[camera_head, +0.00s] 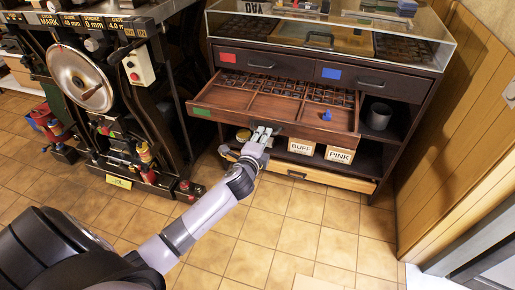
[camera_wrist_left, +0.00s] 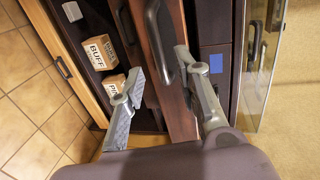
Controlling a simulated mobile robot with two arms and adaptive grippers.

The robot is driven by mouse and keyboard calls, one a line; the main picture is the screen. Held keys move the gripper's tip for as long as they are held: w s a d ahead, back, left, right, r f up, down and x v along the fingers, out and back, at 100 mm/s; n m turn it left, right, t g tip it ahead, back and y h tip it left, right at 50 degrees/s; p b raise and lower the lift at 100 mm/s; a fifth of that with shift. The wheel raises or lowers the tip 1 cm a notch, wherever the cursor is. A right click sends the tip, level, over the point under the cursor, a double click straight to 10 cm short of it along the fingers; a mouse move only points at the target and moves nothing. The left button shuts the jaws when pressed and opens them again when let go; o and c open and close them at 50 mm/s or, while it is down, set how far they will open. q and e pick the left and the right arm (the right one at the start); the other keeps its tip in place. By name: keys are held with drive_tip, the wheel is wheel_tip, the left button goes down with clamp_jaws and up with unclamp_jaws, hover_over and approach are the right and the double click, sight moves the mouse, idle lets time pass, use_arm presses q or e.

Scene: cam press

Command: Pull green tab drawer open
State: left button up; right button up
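The drawer with the green tab (camera_head: 202,111) is a brown wooden drawer (camera_head: 232,110) that stands out from the dark cabinet, its compartments showing. Its front also shows in the left wrist view (camera_wrist_left: 172,95), with a black handle (camera_wrist_left: 157,42). My left gripper (camera_head: 262,132) is at the middle of the drawer front. In the left wrist view, its two fingers (camera_wrist_left: 161,66) are apart, either side of the drawer front, with the handle between and just beyond the tips. I cannot tell whether they touch it. My right gripper is out of view.
Above are closed drawers with a red tab (camera_head: 228,57) and a blue tab (camera_head: 331,73), under a glass case (camera_head: 330,25). BUFF (camera_head: 301,147) and PINK (camera_head: 339,155) boxes stand on the shelf below. A press (camera_head: 95,90) stands left. Tiled floor in front is clear.

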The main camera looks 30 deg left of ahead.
use_arm(q)
drive_tip(key=v, duration=0.7)
drive_tip(key=shift+s, duration=0.15)
drive_tip(key=shift+r, duration=0.1)
